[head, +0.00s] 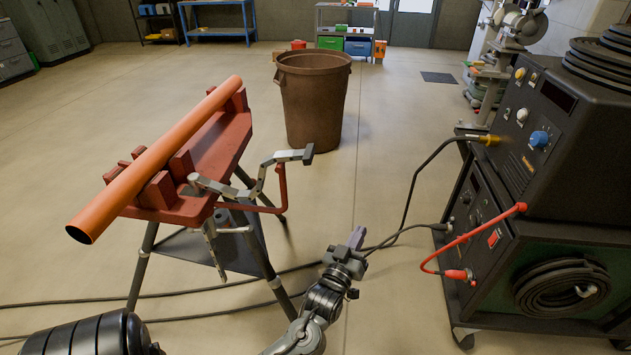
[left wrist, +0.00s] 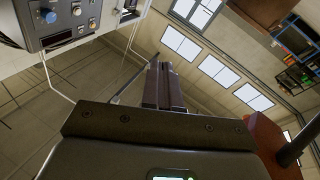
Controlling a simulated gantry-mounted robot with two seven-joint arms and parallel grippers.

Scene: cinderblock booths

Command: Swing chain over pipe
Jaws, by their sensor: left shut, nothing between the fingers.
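An orange pipe (head: 160,155) lies slantwise along the red pipe stand (head: 215,150), between its upright blocks. A grey chain (head: 247,188) of flat links is at the stand's right side. One stretch zigzags out to the right, ending in a dark end piece, and does not cross over the pipe. Other links hang below the stand top. My left gripper (head: 357,238) is shut and empty, right of the stand and apart from the chain. Its fingers show closed in the left wrist view (left wrist: 163,88), with part of the red stand (left wrist: 268,148) at lower right. My right gripper is not in view.
A brown bin (head: 313,100) stands behind the stand. A black welding machine (head: 545,130) on a cart is at the right, with cables (head: 415,190) trailing across the floor. Open floor (head: 385,130) lies between bin and machine. Shelves and a blue table (head: 217,20) are far back.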

